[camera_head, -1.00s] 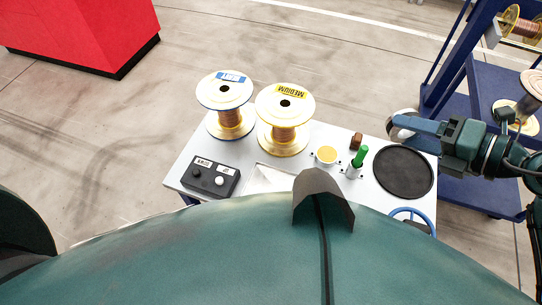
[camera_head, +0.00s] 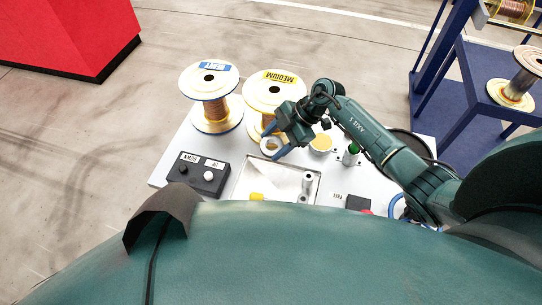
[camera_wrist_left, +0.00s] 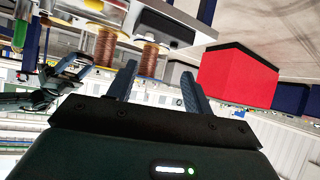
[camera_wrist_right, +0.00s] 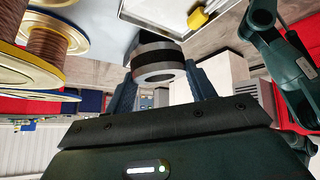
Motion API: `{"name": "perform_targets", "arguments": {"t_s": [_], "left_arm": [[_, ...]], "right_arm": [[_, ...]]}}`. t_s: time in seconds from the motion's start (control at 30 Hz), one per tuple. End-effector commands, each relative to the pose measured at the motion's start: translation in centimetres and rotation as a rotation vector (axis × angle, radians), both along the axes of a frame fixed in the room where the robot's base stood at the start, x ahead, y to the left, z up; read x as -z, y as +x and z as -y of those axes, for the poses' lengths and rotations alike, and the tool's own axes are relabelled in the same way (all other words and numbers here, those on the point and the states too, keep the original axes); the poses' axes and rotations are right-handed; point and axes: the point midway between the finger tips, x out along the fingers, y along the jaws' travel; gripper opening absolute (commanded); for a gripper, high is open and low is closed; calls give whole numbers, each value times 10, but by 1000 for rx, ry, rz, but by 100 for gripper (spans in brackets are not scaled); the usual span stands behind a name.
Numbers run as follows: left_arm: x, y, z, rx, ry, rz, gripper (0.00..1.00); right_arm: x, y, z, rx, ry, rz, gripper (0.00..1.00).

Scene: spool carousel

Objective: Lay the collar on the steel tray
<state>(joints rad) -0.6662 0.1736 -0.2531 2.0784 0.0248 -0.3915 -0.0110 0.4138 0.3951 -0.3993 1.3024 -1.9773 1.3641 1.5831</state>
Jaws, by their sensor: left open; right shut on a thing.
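The collar (camera_wrist_right: 157,62), a short ring with a dark band and pale metal ends, is held between the fingers of my right gripper (camera_wrist_right: 160,88). In the head view, the right gripper (camera_head: 274,142) holds the collar (camera_head: 270,147) in front of the MEDIUM spool, by the back edge of the steel tray (camera_head: 243,182). The collar appears above the surface and apart from the tray. The tray's corner (camera_wrist_right: 128,12) shows at the top of the right wrist view. My left gripper (camera_wrist_left: 160,88) is open and empty, and is out of the head view.
The tray holds a yellow piece (camera_head: 257,197) and a grey upright part (camera_head: 308,182). Around it stand the HEAVY spool (camera_head: 211,100), the MEDIUM spool (camera_head: 262,95), a black button box (camera_head: 197,175), a yellow-topped disc (camera_head: 320,143) and a green-handled item (camera_head: 351,154). Much of the tray floor is bare.

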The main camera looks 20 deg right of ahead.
Motion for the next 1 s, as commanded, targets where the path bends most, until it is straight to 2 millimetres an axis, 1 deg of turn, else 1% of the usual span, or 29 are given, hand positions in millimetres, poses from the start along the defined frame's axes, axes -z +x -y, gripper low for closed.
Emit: {"name": "perform_targets", "arguments": {"t_s": [0.03,0.13,0.33,0.47,0.73,1.0], "left_arm": [[4,-1,1,3,-4,3,51],[4,-1,4,7,-10,10,51],[4,0,7,15,-17,21,51],[12,0,8,14,-27,24,51],[27,4,11,5,-77,41,51],[41,9,10,-20,-128,54,51]], "right_arm": [[15,2,-4,31,30,-49,23],[31,2,-7,75,71,-116,23],[46,1,-9,105,104,-161,23],[55,1,-9,105,105,-162,23],[83,1,-9,104,105,-161,23],[109,1,-9,105,104,-160,23]]}}
